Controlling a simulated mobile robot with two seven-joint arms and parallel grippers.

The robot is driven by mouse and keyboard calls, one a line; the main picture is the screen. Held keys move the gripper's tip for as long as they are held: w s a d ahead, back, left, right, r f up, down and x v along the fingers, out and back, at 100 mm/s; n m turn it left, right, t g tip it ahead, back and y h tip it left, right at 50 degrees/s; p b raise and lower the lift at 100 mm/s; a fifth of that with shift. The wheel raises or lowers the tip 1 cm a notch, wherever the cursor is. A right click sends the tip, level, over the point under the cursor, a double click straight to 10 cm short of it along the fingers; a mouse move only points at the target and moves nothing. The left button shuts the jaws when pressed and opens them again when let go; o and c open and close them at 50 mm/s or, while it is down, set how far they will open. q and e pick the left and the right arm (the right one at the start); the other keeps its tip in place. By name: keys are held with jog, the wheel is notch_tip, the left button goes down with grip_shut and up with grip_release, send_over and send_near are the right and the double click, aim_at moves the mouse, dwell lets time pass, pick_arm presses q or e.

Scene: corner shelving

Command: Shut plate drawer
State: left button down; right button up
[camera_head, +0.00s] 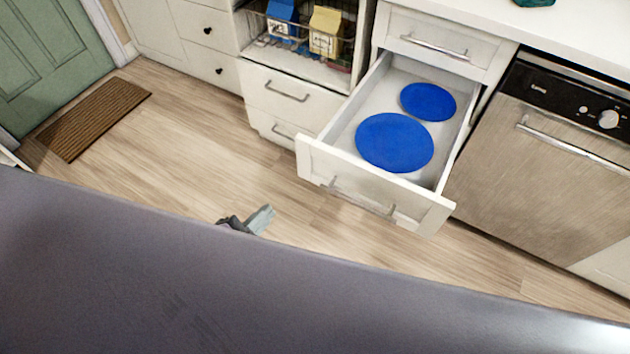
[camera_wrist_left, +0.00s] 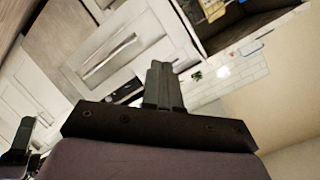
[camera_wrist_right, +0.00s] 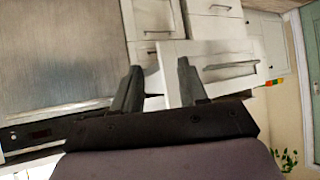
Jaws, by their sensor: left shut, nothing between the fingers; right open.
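The white plate drawer (camera_head: 375,196) is pulled well out of the cabinet in the head view. Two blue plates (camera_head: 394,143) lie flat inside it, a larger one in front and a smaller one behind. Its front has a bar handle (camera_head: 361,198). My left gripper (camera_head: 262,219) is left of and in front of the drawer, over the floor, apart from it. Its fingers (camera_wrist_left: 160,84) are shut together and empty. My right gripper is hidden in the head view. In the right wrist view its fingers (camera_wrist_right: 158,84) are apart and empty, with a white drawer front beyond.
A dishwasher (camera_head: 545,145) stands right of the drawer. A wire basket with cartons (camera_head: 300,30) sits above closed drawers (camera_head: 290,95) to the left. A brown mat (camera_head: 95,115) lies by the green door. My own grey body covers the lower part. Floor before the drawer is clear.

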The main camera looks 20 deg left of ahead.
pick_arm(q)
notch_tip(320, 180, down, 3)
jog(key=w+d+m+t+h+b, duration=0.1)
jog(key=w+d+m+t+b, duration=0.15)
jog(key=m+b, duration=0.65)
jog(key=b, duration=0.1)
send_near(319, 156)
jog(key=shift+t, duration=0.45)
jog(key=x, duration=0.6)
jog(key=shift+w+d+f, duration=0.2)
jog(key=shift+w+f, duration=0.1)
jog(key=shift+w, duration=0.05)
